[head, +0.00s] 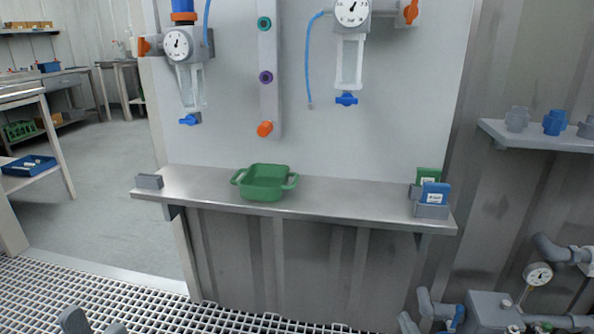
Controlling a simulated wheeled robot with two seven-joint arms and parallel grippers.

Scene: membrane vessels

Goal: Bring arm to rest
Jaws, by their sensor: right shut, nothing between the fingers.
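My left gripper (95,325) shows only at the bottom left edge of the head view. Its two grey fingertips stand apart over the white floor grating, with nothing visible between them. My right gripper (408,322) barely shows at the bottom edge, as a grey tip just left of the grey pump unit. It is shut and holds nothing. Most of both arms is out of the picture. Both grippers are low in the picture, apart from the steel shelf (335,194).
A green tray (264,184) with handles sits on the shelf. A blue card box (433,195) stands at its right end. Two gauged vessels (190,85) (349,60) hang on the panel above. The grey pump unit (490,312) with pipes stands at the lower right.

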